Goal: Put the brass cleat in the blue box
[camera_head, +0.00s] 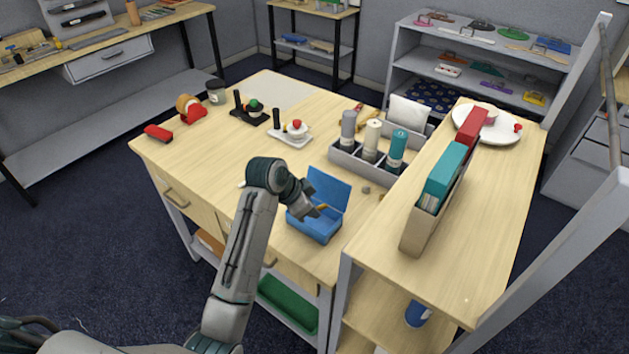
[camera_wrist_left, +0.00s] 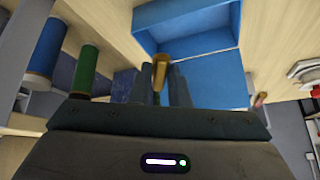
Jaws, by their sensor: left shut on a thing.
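The blue box (camera_head: 313,229) stands near the front edge of the wooden table, with its lid (camera_head: 328,187) raised at the back. My left gripper (camera_head: 320,209) is over the box, close to the lid. In the left wrist view the left gripper (camera_wrist_left: 160,88) is shut on the brass cleat (camera_wrist_left: 160,70), which sticks out beyond the fingertips. The blue box (camera_wrist_left: 190,42) also shows there, just past the cleat. In the head view the cleat (camera_head: 322,207) is only a small brass-coloured bit. My right gripper is not in view.
A grey divided tray (camera_head: 345,157) with several spools stands behind the box. A higher shelf top with a cardboard holder (camera_head: 417,234) of binders is at the right. Small pieces (camera_head: 366,190) lie right of the box. The table left of the box is mostly clear.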

